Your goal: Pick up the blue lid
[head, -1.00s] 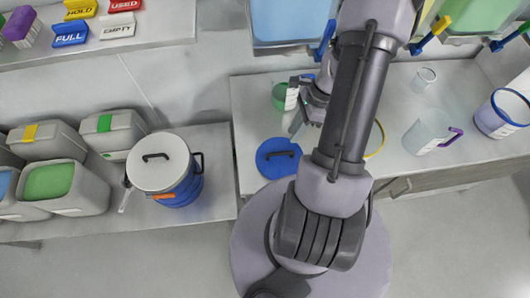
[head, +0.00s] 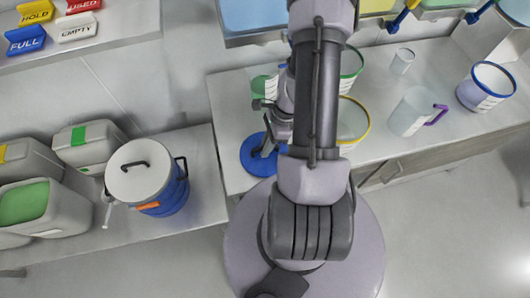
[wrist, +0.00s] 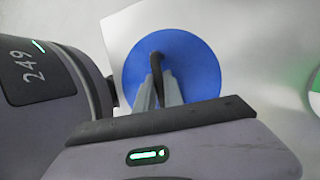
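The blue lid (head: 256,162) is a flat round disc with a dark bar handle. It lies on the light bench near its front left corner. In the wrist view the lid (wrist: 198,62) fills the upper middle, with its handle (wrist: 156,66) running towards me. My gripper (head: 268,138) is over the lid, partly hidden by my arm in the head view. In the wrist view the two pale fingers of my gripper (wrist: 160,88) stand apart on either side of the handle. I cannot tell whether they touch it.
A yellow-rimmed container (head: 354,120) stands just right of my arm, and a green container (head: 264,88) stands behind the lid. A clear jug (head: 412,112) and a blue-rimmed bucket (head: 487,87) stand further right. A blue drum with a white lid (head: 140,170) is on the left bench.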

